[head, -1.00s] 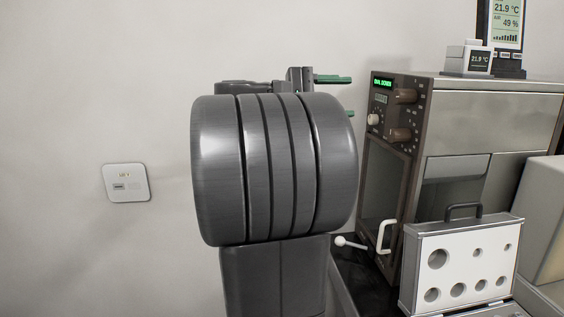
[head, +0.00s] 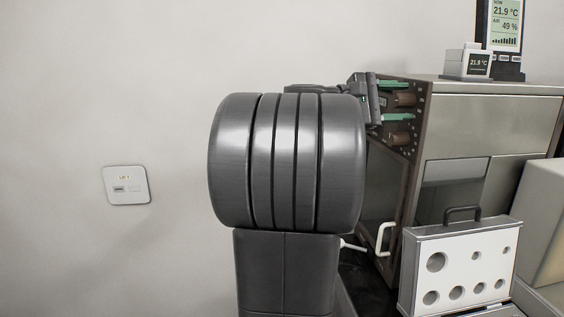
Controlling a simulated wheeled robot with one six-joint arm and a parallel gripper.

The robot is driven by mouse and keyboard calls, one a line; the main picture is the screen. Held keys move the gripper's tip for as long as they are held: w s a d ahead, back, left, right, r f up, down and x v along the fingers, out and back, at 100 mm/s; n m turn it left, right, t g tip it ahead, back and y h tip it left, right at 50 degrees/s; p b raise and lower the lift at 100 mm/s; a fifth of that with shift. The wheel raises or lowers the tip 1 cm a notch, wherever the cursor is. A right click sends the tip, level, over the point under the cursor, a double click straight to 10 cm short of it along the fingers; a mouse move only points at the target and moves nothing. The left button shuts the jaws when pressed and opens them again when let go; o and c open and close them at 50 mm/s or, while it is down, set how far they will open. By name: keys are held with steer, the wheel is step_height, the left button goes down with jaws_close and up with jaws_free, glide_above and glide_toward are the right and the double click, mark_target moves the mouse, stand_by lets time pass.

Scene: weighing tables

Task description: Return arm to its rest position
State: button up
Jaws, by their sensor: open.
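My gripper (head: 396,101) shows behind and to the right of my large grey arm joint in the head view. Its two green-tipped fingers point right and stand apart, one above the other, with nothing seen between them. They overlap the control panel of the brown oven-like cabinet (head: 492,127) in the picture; I cannot tell the distance between them. Much of the gripper's body and wrist is hidden by my arm.
A white case with round holes (head: 458,265) stands at the lower right before the cabinet. A white handle (head: 380,240) is on the cabinet door. Small display units (head: 468,64) stand on top. A wall plate (head: 127,185) is at left, with bare wall around it.

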steer(key=shift+a+r+n+p, duration=0.15)
steer(key=shift+r+n+p, duration=0.25)
steer(key=shift+n+p, duration=0.5)
steer(key=n+p, duration=0.5)
steer(key=s+a+b, duration=0.1)
steer(key=a, duration=0.7)
steer(key=shift+s+a+f, duration=0.15)
steer(key=shift+a+f, duration=0.15)
steer(key=shift+a, duration=0.05)
